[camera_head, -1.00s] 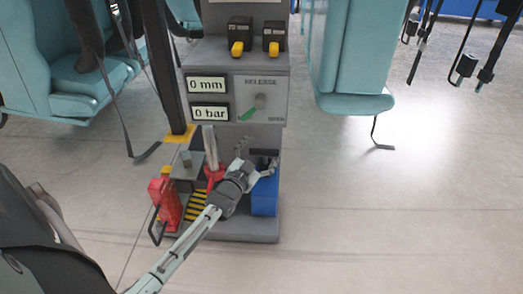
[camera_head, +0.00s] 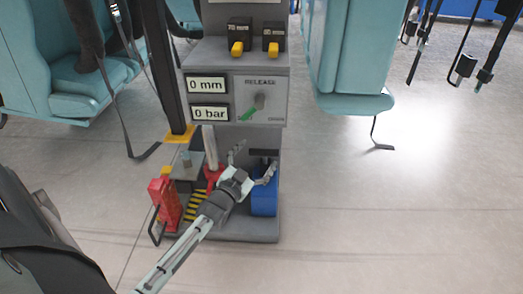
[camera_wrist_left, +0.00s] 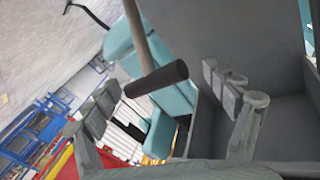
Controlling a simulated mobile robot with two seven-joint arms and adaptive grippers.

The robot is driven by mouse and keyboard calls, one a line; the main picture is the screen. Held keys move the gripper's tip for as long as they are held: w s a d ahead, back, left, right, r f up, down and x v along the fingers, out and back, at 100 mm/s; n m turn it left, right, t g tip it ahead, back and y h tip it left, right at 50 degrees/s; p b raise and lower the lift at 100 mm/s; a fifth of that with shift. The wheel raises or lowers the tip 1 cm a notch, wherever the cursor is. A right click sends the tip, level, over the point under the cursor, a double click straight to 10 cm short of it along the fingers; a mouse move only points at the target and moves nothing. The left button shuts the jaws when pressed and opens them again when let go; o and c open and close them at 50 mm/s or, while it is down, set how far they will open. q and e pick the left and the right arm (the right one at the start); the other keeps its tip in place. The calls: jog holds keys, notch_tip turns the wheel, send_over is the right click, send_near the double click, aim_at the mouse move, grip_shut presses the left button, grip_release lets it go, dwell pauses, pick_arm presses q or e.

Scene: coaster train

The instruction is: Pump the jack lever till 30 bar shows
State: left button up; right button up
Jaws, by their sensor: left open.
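The grey jack stand (camera_head: 235,70) shows "0 mm" (camera_head: 206,85) and "0 bar" (camera_head: 209,113) on its two displays. A pale metal post (camera_head: 210,147) rises from a red collar (camera_head: 213,175) low in front of it. In the left wrist view, a pale rod (camera_wrist_left: 139,35) ends in a black grip (camera_wrist_left: 156,79), which looks like the lever's handle. My left gripper (camera_head: 254,160) is open in front of the stand's lower part. In the wrist view its fingers spread either side of the black grip, not closed on it. My right gripper is not in view.
A blue box (camera_head: 264,203) sits beside my left fingers. A red handled block (camera_head: 166,202) stands left of the post. Teal seats (camera_head: 345,60) flank the stand. Floor at right is clear.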

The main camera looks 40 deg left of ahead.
pick_arm(q)
jog(key=s+d, duration=0.1)
jog(key=s, duration=0.7)
jog(key=shift+s+d, duration=0.15)
jog(key=shift+s, duration=0.05)
jog(key=shift+o, duration=0.5)
